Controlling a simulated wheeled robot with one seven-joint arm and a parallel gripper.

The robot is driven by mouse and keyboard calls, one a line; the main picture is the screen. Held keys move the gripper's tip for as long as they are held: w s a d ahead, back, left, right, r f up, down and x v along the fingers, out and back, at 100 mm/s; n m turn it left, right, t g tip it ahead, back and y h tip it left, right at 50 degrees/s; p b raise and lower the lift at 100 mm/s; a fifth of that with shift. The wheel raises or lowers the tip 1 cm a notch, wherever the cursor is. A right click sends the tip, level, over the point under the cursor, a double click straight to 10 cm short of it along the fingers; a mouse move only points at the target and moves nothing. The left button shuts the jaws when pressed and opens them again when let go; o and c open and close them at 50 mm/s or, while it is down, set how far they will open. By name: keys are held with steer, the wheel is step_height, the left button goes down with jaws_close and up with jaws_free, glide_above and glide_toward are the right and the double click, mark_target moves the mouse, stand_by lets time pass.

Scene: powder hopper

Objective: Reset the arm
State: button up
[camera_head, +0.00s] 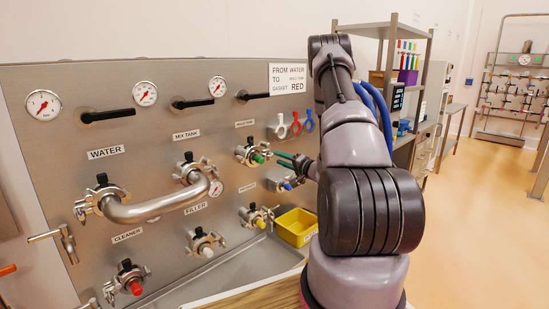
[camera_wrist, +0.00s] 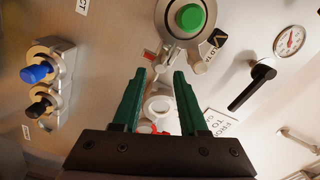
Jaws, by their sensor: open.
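My arm (camera_head: 370,205) stands in the right middle of the head view, bent toward the steel panel. My gripper (camera_head: 292,160) is close in front of the panel, beside the port with the green cap (camera_head: 258,158). In the wrist view, the two green fingers of my gripper (camera_wrist: 163,90) are spread apart with nothing held between them. The green cap (camera_wrist: 190,17) shows above the fingertips there. White and red rings (camera_wrist: 158,108) on the panel show behind the gap between the fingers.
The steel panel (camera_head: 60,130) carries gauges, black handles and capped ports, with a curved pipe (camera_head: 160,208) on it. A yellow bin (camera_head: 296,227) sits below my gripper. A blue-capped fitting (camera_wrist: 36,73) is left in the wrist view. A shelf (camera_head: 375,30) stands behind my arm; the floor at right is open.

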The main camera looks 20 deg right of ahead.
steer(key=v, duration=0.4)
steer(key=s+a+r+n+g+y, duration=0.35)
steer(key=s+a+r+g, duration=0.25)
steer(key=a+r, duration=0.45)
steer(key=s+a+r+n+g+y, duration=0.3)
steer(key=s+a+r+g+y, duration=0.15)
steer(key=a+r, duration=0.55)
steer(key=s+a+r+g+h, duration=0.2)
steer(key=s+h, duration=0.1)
steer(key=s, duration=0.4)
steer(key=s+a+r+g+h, duration=0.1)
steer(key=s+a+g+h, duration=0.15)
steer(key=s, duration=0.45)
steer(key=s+d+r+m+t+h, duration=0.1)
steer(key=s+d+r+t+h, duration=0.4)
steer(key=s+h, duration=0.1)
steer(key=shift+s+r+h, duration=0.3)
steer(key=shift+s+h, duration=0.05)
steer(key=shift+s, duration=0.4)
